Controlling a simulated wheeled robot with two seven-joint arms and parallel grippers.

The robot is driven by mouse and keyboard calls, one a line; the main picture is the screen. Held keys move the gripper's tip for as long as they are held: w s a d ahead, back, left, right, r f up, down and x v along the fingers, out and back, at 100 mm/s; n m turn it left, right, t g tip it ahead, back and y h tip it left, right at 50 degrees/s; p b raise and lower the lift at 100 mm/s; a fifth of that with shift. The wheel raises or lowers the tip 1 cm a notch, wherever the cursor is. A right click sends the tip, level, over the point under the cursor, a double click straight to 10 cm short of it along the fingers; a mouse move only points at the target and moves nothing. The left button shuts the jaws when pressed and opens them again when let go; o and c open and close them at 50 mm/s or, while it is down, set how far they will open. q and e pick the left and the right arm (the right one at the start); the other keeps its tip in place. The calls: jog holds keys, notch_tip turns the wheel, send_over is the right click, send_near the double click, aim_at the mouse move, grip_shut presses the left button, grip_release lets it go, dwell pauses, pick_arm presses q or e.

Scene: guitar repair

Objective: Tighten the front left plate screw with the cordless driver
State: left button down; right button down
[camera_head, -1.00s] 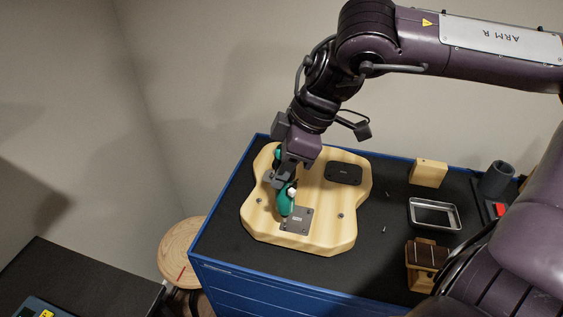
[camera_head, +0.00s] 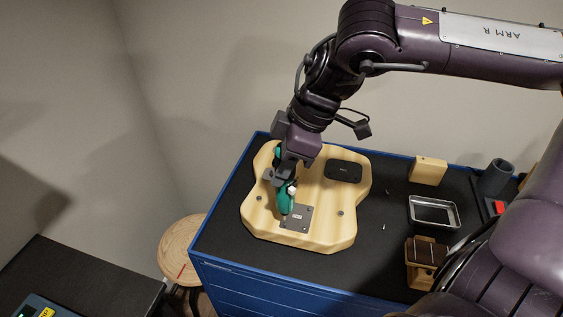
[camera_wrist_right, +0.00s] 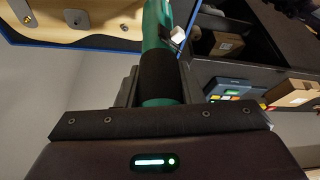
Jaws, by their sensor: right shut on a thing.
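The guitar body (camera_head: 325,235) is a pale wooden slab lying on the blue cart. A grey metal plate (camera_head: 297,218) with screws at its corners is fixed on its front part. My right gripper (camera_head: 287,178) is shut on the green cordless driver (camera_head: 284,198). The driver stands over the plate's left edge, its lower end by the plate's left side. I cannot tell if its bit touches a screw, and the front left screw is not clear. In the right wrist view the driver's dark grip (camera_wrist_right: 160,75) runs up between the jaws. My left gripper is not in view.
A black cover (camera_head: 343,172) lies on the body's back right. To the right are a wooden block (camera_head: 429,171), a metal tray (camera_head: 411,214), a dark cup (camera_head: 496,177) and a wooden stand (camera_head: 411,277). Loose screws lie on the black mat (camera_head: 376,262). A round stool (camera_head: 174,255) stands left of the cart.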

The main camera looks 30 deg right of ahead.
aim_at(278, 146)
jog(key=shift+f+b, duration=0.3)
jog(key=shift+f, duration=0.1)
dwell(0.7)
jog(key=shift+f+p, duration=0.1)
jog(key=shift+p, duration=0.2)
dwell(0.6)
jog(key=shift+r+p, duration=0.35)
jog(key=shift+r, duration=0.05)
notch_tip(278, 146, up, 6)
jog(key=p, duration=0.5)
jog(key=shift+r, duration=0.15)
dwell(0.3)
